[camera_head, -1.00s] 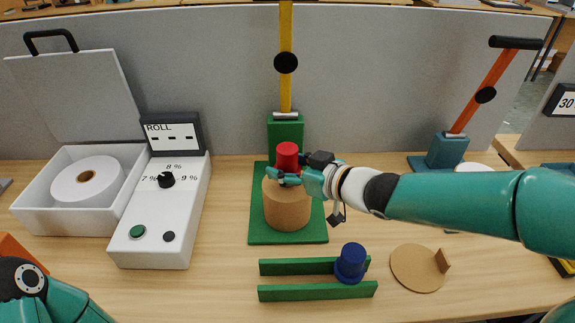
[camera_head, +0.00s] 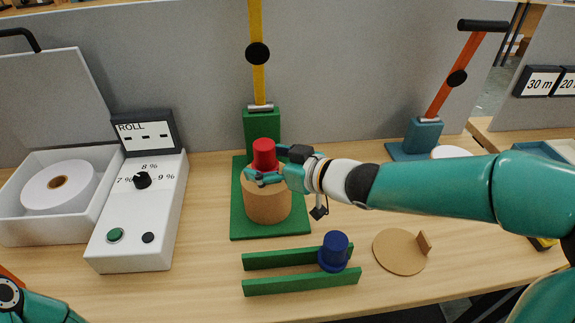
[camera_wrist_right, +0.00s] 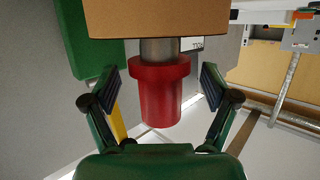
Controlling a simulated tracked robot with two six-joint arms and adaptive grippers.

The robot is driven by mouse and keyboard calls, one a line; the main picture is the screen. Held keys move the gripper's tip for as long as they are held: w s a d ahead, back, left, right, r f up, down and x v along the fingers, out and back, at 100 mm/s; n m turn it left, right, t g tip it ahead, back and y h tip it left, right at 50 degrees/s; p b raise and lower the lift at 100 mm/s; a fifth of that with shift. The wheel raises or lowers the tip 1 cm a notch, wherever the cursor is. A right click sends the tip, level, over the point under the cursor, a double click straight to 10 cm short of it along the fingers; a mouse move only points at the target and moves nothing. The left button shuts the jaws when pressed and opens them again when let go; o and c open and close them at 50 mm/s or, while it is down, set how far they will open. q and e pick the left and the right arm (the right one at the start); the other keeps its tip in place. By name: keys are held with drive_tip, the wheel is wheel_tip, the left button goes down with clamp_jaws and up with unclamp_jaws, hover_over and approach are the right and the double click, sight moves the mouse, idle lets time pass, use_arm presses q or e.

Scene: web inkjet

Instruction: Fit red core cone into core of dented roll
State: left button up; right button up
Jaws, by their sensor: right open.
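The red core cone (camera_head: 264,153) stands upright on top of the brown roll (camera_head: 267,203), which rests on the green base of the yellow-levered stand. In the right wrist view, a grey cylindrical part (camera_wrist_right: 160,48) joins the red cone (camera_wrist_right: 158,95) to the roll (camera_wrist_right: 160,18). How deep it reaches inside is hidden. My right gripper (camera_head: 266,170) is at the cone from the right. Its open fingers (camera_wrist_right: 158,86) stand on either side of the cone with gaps. No dent shows on the roll. My left gripper is out of view.
A blue cone (camera_head: 334,250) stands on green rails (camera_head: 300,285) in front. A tan disc (camera_head: 399,252) lies to their right. A white control box (camera_head: 140,215) and an open case with a white roll (camera_head: 58,187) are left. An orange-levered stand (camera_head: 424,136) is behind my right arm.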

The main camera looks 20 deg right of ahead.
drive_tip(key=v, duration=1.1)
drive_tip(key=shift+s, duration=0.1)
